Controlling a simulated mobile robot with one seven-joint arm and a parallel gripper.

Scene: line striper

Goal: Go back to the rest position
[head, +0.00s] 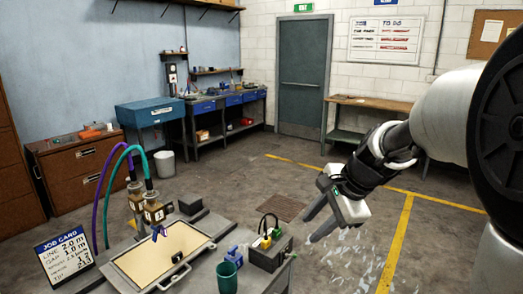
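My gripper (322,222) is at the right of the head view, at the end of my arm, which comes in from the right edge. It hangs over the floor to the right of the work table, pointing down and left. Two grey fingers show, with a gap between them. Nothing shows between the fingers. The gripper is apart from the things on the table.
The near table holds a cream tray (140,262), a green cup (227,277), a blue bottle (233,254), a dark box (268,255), and a two-nozzle fixture with hoses (152,210). A job card (66,257) stands at left.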

